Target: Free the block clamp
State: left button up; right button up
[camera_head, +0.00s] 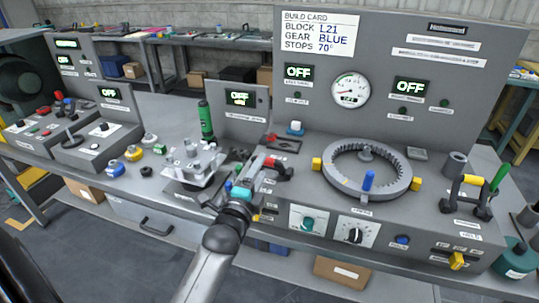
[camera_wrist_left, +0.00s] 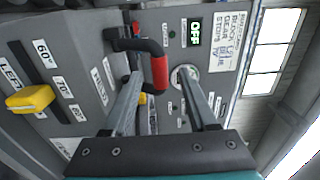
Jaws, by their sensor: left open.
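The clamp handle, a black bent lever with a red grip (camera_wrist_left: 159,73), stands in front of my left gripper in the left wrist view. My left gripper (camera_wrist_left: 160,82) is open and holds nothing. In the head view my left gripper (camera_head: 262,166) reaches over the bench beside the red grip (camera_head: 284,173). A grey metal block fixture (camera_head: 195,165) stands just left of the gripper. The clamp's jaw is not clear. My right gripper is in neither view.
A grey ring (camera_head: 367,195) with a blue peg and yellow stops lies to the right. A green cylinder (camera_head: 206,120) stands behind the fixture. A build card (camera_head: 319,33) is on the back panel. A yellow lever (camera_wrist_left: 30,99) sits left in the wrist view.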

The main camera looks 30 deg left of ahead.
pick_arm(q)
jog(key=b+x, duration=0.1)
jog(key=x, duration=0.6)
jog(key=shift+w, duration=0.15)
grip_shut()
dwell(0.3)
dwell(1.0)
